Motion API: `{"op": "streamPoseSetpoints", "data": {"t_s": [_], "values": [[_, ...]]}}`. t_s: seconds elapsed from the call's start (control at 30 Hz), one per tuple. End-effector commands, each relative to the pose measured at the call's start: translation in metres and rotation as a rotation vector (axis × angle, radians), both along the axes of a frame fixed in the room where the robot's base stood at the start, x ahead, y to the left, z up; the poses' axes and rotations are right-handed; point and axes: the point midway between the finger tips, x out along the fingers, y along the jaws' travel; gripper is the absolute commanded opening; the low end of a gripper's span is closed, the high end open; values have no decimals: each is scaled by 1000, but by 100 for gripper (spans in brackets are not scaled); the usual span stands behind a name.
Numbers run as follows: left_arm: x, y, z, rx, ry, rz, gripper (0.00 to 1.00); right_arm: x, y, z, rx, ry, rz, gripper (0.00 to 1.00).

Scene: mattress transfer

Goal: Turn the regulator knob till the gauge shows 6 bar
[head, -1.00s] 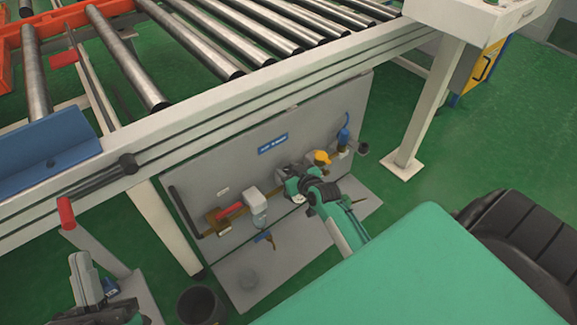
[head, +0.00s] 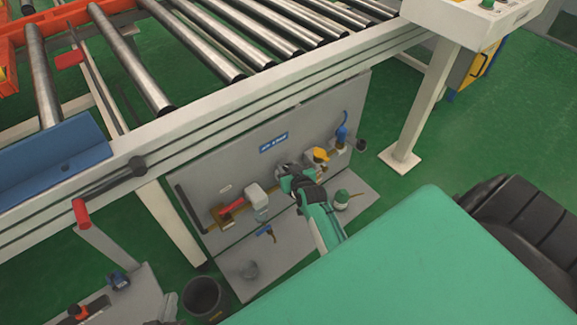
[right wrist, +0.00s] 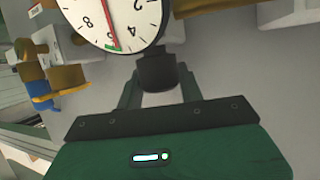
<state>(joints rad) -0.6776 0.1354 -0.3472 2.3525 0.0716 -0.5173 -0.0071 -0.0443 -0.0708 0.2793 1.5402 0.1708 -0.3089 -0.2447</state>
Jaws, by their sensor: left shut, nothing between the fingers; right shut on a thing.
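The gauge (right wrist: 115,15) shows at the top of the right wrist view, cut by the frame edge. Its white dial has a red needle pointing just beside the 6, on the side towards the 4, close to a green mark. The dark regulator knob (right wrist: 157,72) is below the dial. My right gripper (right wrist: 158,88) is shut on the knob, one finger on either side. In the head view, my right gripper (head: 287,177) is at the grey panel and hides most of the regulator. My left gripper (head: 168,319) shows only as a grey sliver at the bottom edge, shut.
The grey panel (head: 225,160) stands under the roller conveyor (head: 190,105). A red-handled valve (head: 231,207) and a yellow-topped part (head: 320,154) are on its pipe. A teal-capped item (head: 341,198) stands on the base plate. A dark bin (head: 203,297) is on the floor.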

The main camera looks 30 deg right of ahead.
Motion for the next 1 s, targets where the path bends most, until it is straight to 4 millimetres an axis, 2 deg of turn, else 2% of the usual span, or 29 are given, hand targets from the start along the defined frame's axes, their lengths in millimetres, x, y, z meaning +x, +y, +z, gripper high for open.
{"op": "streamPoseSetpoints", "data": {"t_s": [0.57, 0.6, 0.67, 1.0], "values": [[0, 3, -1, 16, 21, 1, 0, 0, 0, 1, -1, -2, -9, 15], [0, 3, -1, 16, 21, 1, 0, 0, 0, 1, -1, -2, -9, 46], [0, 3, -1, 16, 21, 1, 0, 0, 0, 1, -1, -2, -9, 57], [0, 3, 0, 16, 22, 1, 0, -1, 0, 1, 0, -1, -9, 59]]}}
